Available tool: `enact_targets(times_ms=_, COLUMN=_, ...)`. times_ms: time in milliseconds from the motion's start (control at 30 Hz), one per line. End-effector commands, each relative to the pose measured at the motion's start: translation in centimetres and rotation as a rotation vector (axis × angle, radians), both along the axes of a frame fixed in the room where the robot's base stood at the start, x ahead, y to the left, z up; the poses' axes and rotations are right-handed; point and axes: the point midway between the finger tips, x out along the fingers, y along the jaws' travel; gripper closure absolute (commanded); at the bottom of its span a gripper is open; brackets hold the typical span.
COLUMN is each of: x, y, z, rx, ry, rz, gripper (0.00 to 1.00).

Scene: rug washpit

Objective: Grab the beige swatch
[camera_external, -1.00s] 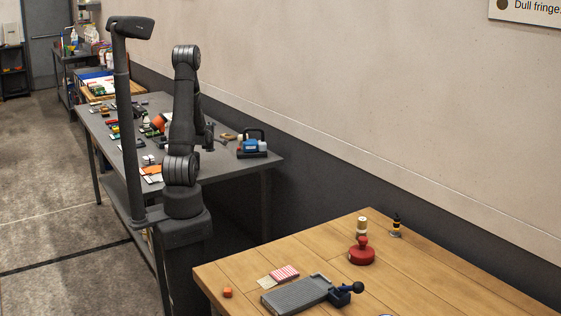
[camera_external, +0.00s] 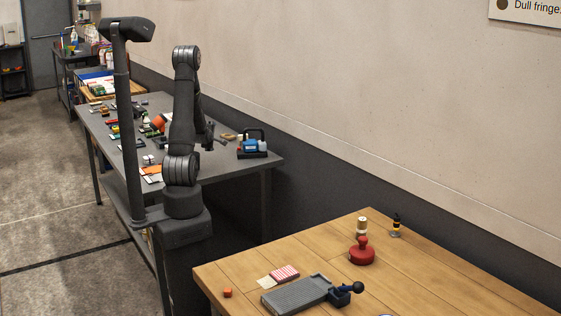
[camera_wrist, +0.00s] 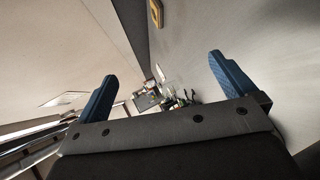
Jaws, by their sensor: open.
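No swatch can be named beige for certain. Several small flat coloured pieces lie on the grey table (camera_external: 235,170) in the external view, too small to tell apart and partly hidden by my arm. A small cream flat piece (camera_external: 266,282) lies on the wooden table, beside a red-and-white striped piece (camera_external: 285,273). My gripper (camera_wrist: 162,68) is open, with its two blue fingers apart and nothing between them. In the external view my gripper (camera_external: 209,135) is small and dark, above the grey table.
A blue-and-black device (camera_external: 253,145) stands at the grey table's right end. An orange thing (camera_external: 157,122) sits behind my arm. The wooden table (camera_external: 440,285) bears a grey tray-like tool (camera_external: 297,295), a red round-handled thing (camera_external: 361,252) and a small orange cube (camera_external: 227,292).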

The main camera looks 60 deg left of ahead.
Motion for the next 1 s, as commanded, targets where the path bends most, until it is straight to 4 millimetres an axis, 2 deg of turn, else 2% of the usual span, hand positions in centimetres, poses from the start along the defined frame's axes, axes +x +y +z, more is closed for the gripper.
enact_targets(times_ms=267, x=2.5, y=8.4, z=-1.2, rx=0.093, ry=0.416, rz=-0.103, gripper=0.00)
enact_targets(times_ms=500, x=4.7, y=14.6, z=-1.3, rx=0.150, ry=0.767, rz=-0.331, gripper=0.00)
enact_targets(times_ms=700, x=6.6, y=18.3, z=-0.3, rx=0.216, ry=0.984, rz=-0.609, gripper=0.00)
enact_targets(times_ms=1000, x=9.2, y=21.5, z=2.8, rx=0.432, ry=1.159, rz=-1.127, gripper=0.00)
